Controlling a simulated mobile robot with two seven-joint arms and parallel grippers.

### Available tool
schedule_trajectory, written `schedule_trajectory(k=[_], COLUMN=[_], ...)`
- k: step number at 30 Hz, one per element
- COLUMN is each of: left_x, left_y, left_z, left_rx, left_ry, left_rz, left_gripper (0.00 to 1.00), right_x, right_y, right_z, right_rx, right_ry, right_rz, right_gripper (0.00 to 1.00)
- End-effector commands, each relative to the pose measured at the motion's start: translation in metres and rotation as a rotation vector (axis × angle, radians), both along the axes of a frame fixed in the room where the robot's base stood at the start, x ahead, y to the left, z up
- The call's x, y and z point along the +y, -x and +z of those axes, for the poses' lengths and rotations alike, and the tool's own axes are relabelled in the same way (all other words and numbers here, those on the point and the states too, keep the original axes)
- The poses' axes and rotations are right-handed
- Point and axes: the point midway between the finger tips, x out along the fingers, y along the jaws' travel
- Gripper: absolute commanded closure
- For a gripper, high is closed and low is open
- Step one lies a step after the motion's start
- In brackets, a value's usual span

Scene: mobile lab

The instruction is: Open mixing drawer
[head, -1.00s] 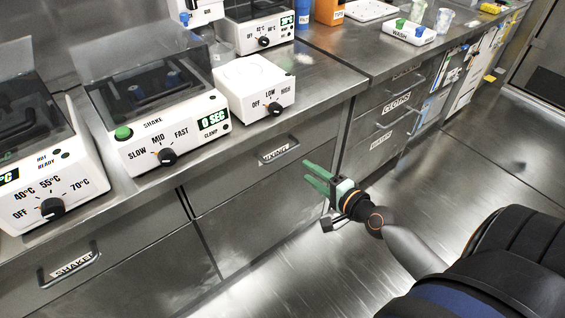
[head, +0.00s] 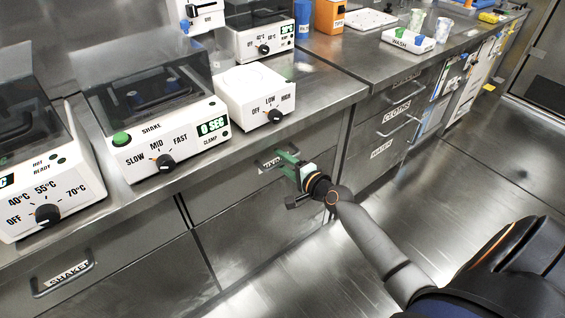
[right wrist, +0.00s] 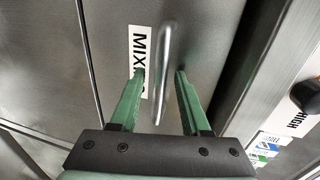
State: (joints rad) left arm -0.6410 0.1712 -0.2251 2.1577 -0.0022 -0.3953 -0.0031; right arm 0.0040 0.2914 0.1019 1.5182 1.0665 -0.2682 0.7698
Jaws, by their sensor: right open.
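The mixing drawer (head: 235,188) is shut, in the counter front below the white box with the OFF, LOW and HIGH dial. Its bar handle (right wrist: 165,62) and part of its MIXING label (right wrist: 138,55) show in the right wrist view. My right gripper (head: 286,157) is at this handle, hiding part of it and of the label in the head view. In the right wrist view the green fingers of the right gripper (right wrist: 160,85) are open, one on each side of the handle's near end. I cannot tell whether they touch it. My left gripper is not in view.
The shaker drawer (head: 125,245) is shut at the lower left. The cloths and water drawers (head: 392,125) are shut to the right. Several machines, including the shake machine (head: 150,120), stand on the counter (head: 325,90). The floor (head: 440,190) in front is clear.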

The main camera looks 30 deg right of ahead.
Motion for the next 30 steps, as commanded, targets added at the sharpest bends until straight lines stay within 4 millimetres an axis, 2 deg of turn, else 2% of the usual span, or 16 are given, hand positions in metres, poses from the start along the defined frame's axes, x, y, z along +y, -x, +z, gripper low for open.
schedule_trajectory(k=[8, 21, 30], left_x=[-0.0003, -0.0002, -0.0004], left_y=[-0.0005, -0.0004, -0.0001], left_z=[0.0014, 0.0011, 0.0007], left_rx=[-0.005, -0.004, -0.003], left_ry=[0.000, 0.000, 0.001], left_rz=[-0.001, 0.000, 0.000], left_gripper=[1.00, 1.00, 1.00], right_x=[0.0003, 0.0002, 0.0000], right_y=[-0.0009, -0.0007, -0.0006], right_z=[-0.0004, -0.0002, -0.0003], right_rx=[0.001, 0.000, 0.000], right_ry=[0.000, 0.000, 0.000], right_rz=[0.000, 0.000, 0.000], right_gripper=[0.53, 1.00, 1.00])
